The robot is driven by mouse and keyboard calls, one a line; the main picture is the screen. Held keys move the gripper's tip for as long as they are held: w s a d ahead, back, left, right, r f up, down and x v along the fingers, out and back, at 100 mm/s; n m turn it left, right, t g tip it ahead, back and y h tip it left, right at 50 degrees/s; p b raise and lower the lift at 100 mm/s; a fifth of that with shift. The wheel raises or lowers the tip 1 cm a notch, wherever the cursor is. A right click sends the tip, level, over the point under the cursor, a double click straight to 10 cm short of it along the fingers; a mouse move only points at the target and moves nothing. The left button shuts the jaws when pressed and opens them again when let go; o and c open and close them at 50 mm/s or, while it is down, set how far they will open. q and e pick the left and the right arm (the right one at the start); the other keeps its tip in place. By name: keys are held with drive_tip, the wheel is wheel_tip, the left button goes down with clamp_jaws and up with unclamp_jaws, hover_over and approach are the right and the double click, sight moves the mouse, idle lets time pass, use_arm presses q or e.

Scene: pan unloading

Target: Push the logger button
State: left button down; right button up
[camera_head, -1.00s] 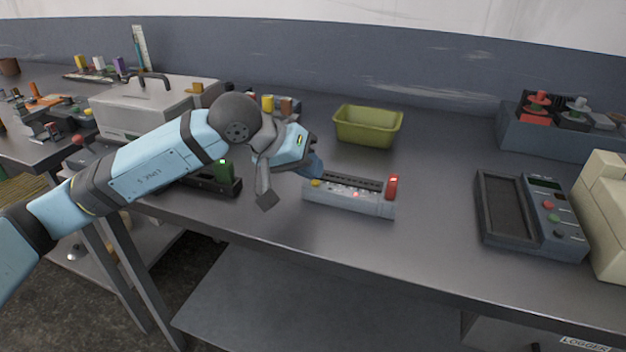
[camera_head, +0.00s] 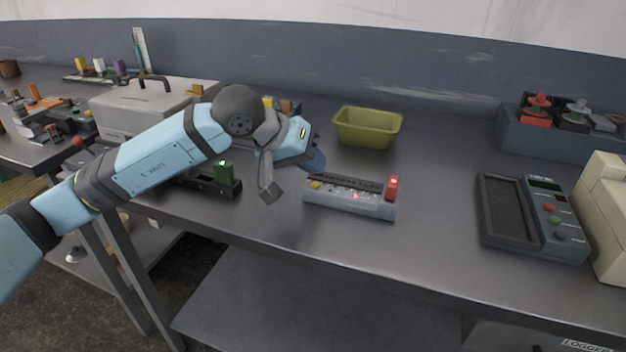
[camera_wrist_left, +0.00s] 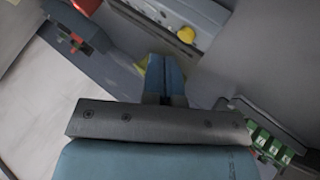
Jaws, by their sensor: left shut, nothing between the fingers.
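A white label reading LOGGER (camera_head: 587,345) shows at the bottom right edge of the head view, below the bench top; no button is visible beside it. A grey strip-shaped device (camera_head: 345,201) on the bench has a yellow button (camera_head: 315,184) at its left end and a red block at its right end. The yellow button also shows in the left wrist view (camera_wrist_left: 186,35). My left gripper (camera_head: 318,163) is shut and empty, close behind the strip's left end. Its fingers (camera_wrist_left: 166,75) point towards the device; contact cannot be told. My right gripper is out of view.
A green bin (camera_head: 367,127) stands behind the strip. A dark device with coloured buttons (camera_head: 551,220) and a beige box (camera_head: 606,220) stand at the right. A green-lit module (camera_head: 222,172) and a grey case (camera_head: 140,110) lie left. The bench between strip and right-hand device is clear.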

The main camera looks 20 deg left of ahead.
sight(315, 183)
use_arm(q)
drive_tip(key=shift+f, duration=0.25)
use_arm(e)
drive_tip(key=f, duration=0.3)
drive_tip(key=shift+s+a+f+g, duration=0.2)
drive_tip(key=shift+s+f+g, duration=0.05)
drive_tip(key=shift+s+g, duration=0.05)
use_arm(q)
drive_tip(key=r, duration=0.1)
drive_tip(key=r+p, duration=0.1)
drive_tip(key=r, duration=0.3)
drive_tip(key=shift+w+r+p, duration=0.2)
drive_tip(key=shift+w+p, duration=0.1)
drive_tip(key=shift+p, duration=0.05)
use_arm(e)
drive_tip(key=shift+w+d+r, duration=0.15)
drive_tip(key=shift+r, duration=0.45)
use_arm(q)
drive_tip(key=shift+d, duration=0.1)
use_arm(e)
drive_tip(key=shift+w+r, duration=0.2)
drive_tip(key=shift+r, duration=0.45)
use_arm(q)
drive_tip(key=shift+w+r, duration=0.1)
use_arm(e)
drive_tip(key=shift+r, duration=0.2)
